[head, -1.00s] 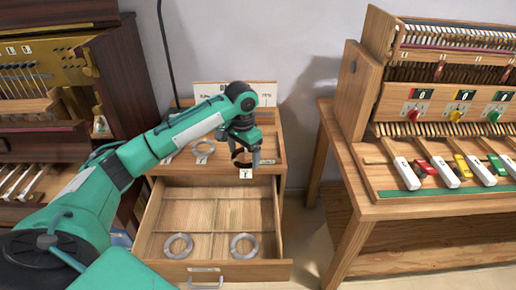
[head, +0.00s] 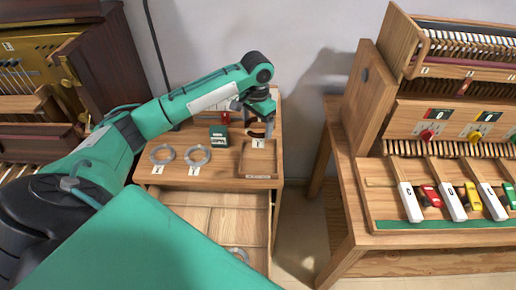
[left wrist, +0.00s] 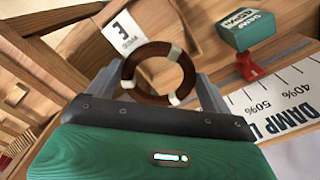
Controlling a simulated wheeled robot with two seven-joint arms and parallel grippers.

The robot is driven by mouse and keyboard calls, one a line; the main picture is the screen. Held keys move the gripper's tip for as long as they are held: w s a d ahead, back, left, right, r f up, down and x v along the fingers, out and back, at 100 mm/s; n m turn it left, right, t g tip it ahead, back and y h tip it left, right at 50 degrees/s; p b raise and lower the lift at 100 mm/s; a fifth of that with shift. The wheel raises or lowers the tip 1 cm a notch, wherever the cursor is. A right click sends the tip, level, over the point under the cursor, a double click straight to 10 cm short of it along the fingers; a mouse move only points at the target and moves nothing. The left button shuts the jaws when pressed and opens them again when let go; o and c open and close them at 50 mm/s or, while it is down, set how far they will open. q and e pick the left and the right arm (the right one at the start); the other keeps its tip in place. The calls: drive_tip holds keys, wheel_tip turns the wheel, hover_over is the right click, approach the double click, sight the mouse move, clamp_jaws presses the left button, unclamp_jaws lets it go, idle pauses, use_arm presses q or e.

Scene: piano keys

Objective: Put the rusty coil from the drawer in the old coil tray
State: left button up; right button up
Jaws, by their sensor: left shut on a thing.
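My left gripper (head: 261,122) is shut on the rusty coil (head: 256,134), a brown ring with a pale tag hanging from it. It holds the coil near the back edge of a shallow, empty square wooden tray (head: 257,176) on the cabinet top. I cannot tell the coil's exact height above the tray. In the left wrist view the coil (left wrist: 131,70), with cream bands, sits between the two fingers, and its tag (left wrist: 124,36) shows behind it. The drawer (head: 215,221) below is open, partly hidden by my green parts. My right gripper is not in view.
Two grey coils (head: 197,156) with tags lie on the cabinet top left of the tray. A small green box (head: 218,136) and a red object (head: 225,117) stand behind. A grey coil is partly hidden in the drawer. A keyboard cabinet (head: 440,165) stands right.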

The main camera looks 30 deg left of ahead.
sight(257, 156)
use_arm(q)
wheel_tip(257, 156, down, 13)
drive_tip(key=shift+w+p, duration=0.1)
drive_tip(key=shift+p, duration=0.5)
drive_tip(key=shift+f, duration=0.1)
drive_tip(key=o, duration=0.9)
drive_tip(key=shift+o, duration=0.2)
wheel_tip(257, 156, up, 12)
drive_tip(key=b, duration=0.1)
